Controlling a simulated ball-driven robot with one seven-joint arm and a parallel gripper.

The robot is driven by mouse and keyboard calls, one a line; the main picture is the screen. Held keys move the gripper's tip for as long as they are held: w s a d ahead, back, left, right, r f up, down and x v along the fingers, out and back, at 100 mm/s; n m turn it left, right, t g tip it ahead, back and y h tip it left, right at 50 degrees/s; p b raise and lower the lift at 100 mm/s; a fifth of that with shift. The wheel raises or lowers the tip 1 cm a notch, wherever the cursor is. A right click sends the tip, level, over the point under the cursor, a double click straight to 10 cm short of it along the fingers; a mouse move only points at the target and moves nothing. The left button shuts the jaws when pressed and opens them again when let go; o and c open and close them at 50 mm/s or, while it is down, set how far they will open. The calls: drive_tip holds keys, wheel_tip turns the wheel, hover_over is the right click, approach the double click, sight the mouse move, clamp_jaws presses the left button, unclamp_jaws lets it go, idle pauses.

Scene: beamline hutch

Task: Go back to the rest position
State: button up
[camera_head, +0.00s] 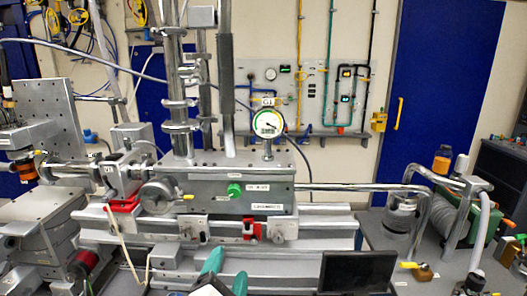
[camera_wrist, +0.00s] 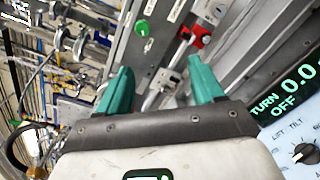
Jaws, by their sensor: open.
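My gripper (camera_wrist: 162,88) shows in the wrist view with its two teal fingers spread apart and nothing between them. In the head view the teal fingers of my gripper (camera_head: 226,272) stick up at the bottom edge, in front of the bench equipment. Beyond the fingers, the wrist view shows the grey metal housing (camera_wrist: 125,45) with a green knob (camera_wrist: 142,28). The same housing (camera_head: 222,203) and green knob (camera_head: 234,190) are in the middle of the head view. The fingers look apart from the housing.
A round gauge (camera_head: 268,123) stands on the housing. A dark panel (camera_head: 357,271) is right of my gripper; a lit display (camera_wrist: 295,88) reading "TURN OFF" shows at the right in the wrist view. Pipes and a pump (camera_head: 401,214) stand at right. A blue door (camera_head: 437,100) is behind.

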drive_tip(key=s+d+f+m+g+h, duration=0.1)
drive_tip(key=s+d+f+m+g, duration=0.25)
drive_tip(key=d+f, duration=0.35)
drive_tip(key=s+d+f+m+g+h+b, duration=0.1)
drive_tip(key=s+d+f+m+g, duration=0.15)
drive_tip(key=d+f+m, duration=0.45)
drive_tip(key=s+d+f+m+g+h, duration=0.1)
drive_tip(key=s+d+f+m+g, duration=0.15)
drive_tip(key=d+f, duration=0.45)
drive_tip(key=s+d+f+m+g+y, duration=0.1)
drive_tip(key=s+d+f+m+g, duration=0.1)
drive_tip(key=s, duration=0.6)
drive_tip(key=s+d+f+m+g+y+b, duration=0.1)
drive_tip(key=s+d+f+m+g, duration=0.2)
drive_tip(key=s+d+m, duration=0.3)
drive_tip(key=s+d+f+m+g+y, duration=0.2)
drive_tip(key=s+d+f+m+g, duration=0.1)
drive_tip(key=s, duration=0.9)
drive_tip(key=shift+s+d+f+m+b, duration=0.2)
drive_tip(key=shift+d+f+m+b, duration=0.25)
drive_tip(key=shift+d+m, duration=0.5)
